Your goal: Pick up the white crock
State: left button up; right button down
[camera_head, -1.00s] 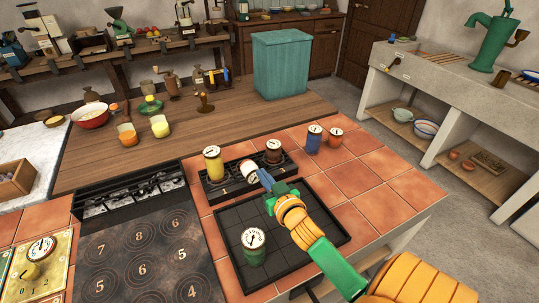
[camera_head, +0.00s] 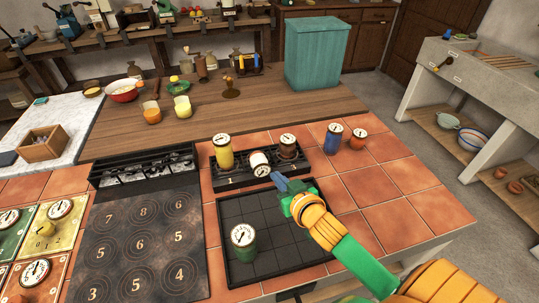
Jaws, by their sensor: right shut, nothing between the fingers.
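The white crock (camera_head: 259,166) has a round dial on top and sits in the black rack (camera_head: 232,181), between a yellow crock (camera_head: 224,157) and a dark brown crock (camera_head: 288,150). My right gripper (camera_head: 280,182) is just in front of the white crock and to its right, over the rack's front edge. Its blue fingers are shut with nothing between them. They look apart from the white crock. The white crock's lower part is hidden in the rack. My left gripper is out of view.
A green crock (camera_head: 243,245) stands on the black gridded tray (camera_head: 290,250). A blue crock (camera_head: 333,141) and a red-orange crock (camera_head: 356,140) stand on the tiles at the right. A teal bin (camera_head: 316,55) stands behind.

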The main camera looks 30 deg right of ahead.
aim_at(262, 162)
jog(key=w, duration=0.9)
jog(key=shift+w+d+p, duration=0.1)
jog(key=shift+d+p, duration=0.1)
jog(key=shift+p, duration=0.15)
jog(key=shift+w+f, duration=0.2)
jog(key=shift+w, duration=0.1)
jog(key=shift+a+f, duration=0.2)
jog(key=shift+f, duration=0.4)
jog(key=shift+s, duration=0.15)
jog(key=shift+s, duration=0.1)
